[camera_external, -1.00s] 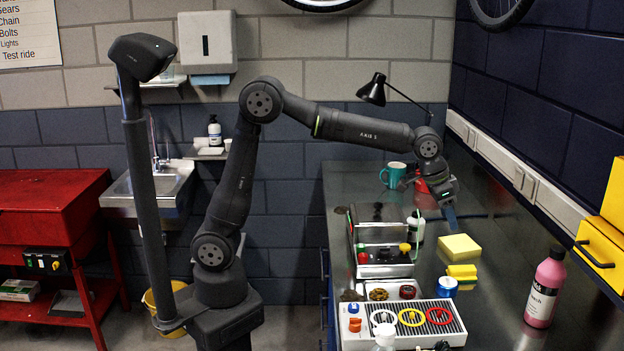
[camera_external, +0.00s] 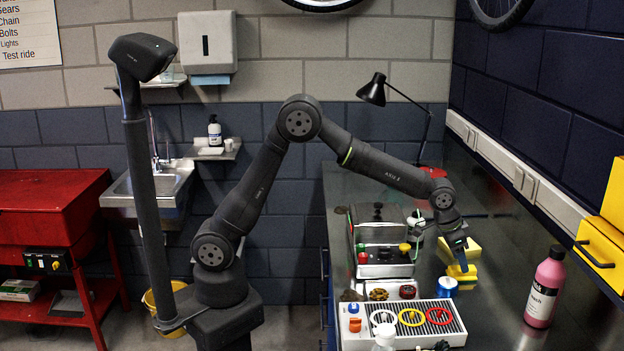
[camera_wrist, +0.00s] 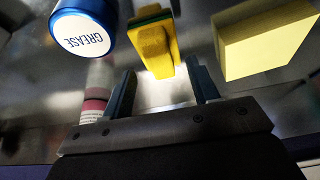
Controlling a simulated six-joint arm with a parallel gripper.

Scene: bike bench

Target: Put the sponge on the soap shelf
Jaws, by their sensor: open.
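The sponge (camera_external: 468,279), yellow with a green layer, lies on the bench beside the blue-lidded grease tub (camera_external: 443,288). In the wrist view the sponge (camera_wrist: 153,48) is ahead of my fingers, lined up with the gap between them. My gripper (camera_external: 461,266) is open, points down and is just above the sponge; I cannot tell whether a finger touches it. The soap shelf (camera_external: 231,154) is a small metal ledge on the back wall, right of the sink. A soap bottle (camera_external: 215,131) and a white dish (camera_external: 210,151) stand on it.
A pale yellow block (camera_wrist: 268,38) lies to the right of the sponge in the wrist view. A pink bottle (camera_external: 545,288) stands at the bench's right. A tray with coloured rings (camera_external: 411,317) is in front. A black lamp (camera_external: 373,90) stands behind my forearm.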

